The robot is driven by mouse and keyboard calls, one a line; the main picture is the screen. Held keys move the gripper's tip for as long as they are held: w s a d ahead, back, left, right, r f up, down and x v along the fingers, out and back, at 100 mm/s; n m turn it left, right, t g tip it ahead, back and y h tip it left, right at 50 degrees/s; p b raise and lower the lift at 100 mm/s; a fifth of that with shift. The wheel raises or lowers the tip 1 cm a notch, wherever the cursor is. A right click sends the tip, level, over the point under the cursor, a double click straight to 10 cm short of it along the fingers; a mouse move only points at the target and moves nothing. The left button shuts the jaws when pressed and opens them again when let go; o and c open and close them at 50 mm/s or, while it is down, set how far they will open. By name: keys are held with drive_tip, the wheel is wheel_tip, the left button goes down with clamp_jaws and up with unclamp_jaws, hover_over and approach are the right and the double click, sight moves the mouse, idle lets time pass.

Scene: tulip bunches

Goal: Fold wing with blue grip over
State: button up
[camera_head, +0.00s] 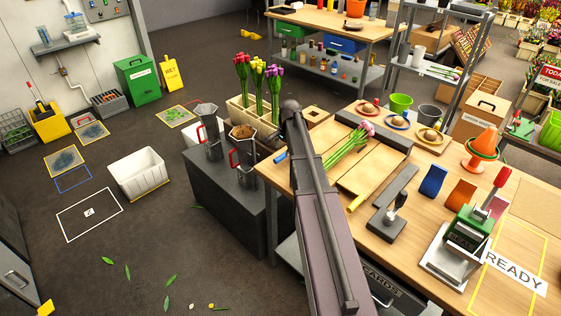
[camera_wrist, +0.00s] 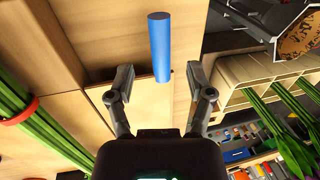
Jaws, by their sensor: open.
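The blue grip (camera_wrist: 160,46) is a short blue rod at the wing's edge. In the head view its end shows just left of my arm (camera_head: 280,157). The wing with the blue grip (camera_head: 323,137) is a pale wood panel, partly hidden by my arm. A pink tulip bunch (camera_head: 350,143) lies on the wood beside it. Its green stems (camera_wrist: 40,125) pass through a red ring in the wrist view. My gripper (camera_wrist: 159,72) is open and empty, its fingers spread either side of the line of the blue grip. My arm hides the gripper in the head view.
A yellow grip (camera_head: 355,203) lies at the front of the right panel. A wooden planter of tulips (camera_wrist: 235,72) stands close right of my gripper. Metal jugs (camera_head: 243,160) stand left of the table. A green press (camera_head: 468,228) stands at the right.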

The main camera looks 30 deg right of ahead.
sight(280, 156)
drive_tip(key=shift+w+a+f+b, duration=0.1)
drive_tip(key=shift+w+f+b, duration=0.1)
drive_tip(key=shift+f+b, duration=0.95)
drive_tip(key=shift+w+a+f+b, duration=0.1)
drive_tip(key=shift+w+f+b, duration=0.1)
drive_tip(key=shift+f+b, duration=0.9)
drive_tip(key=shift+f, duration=0.15)
clamp_jaws()
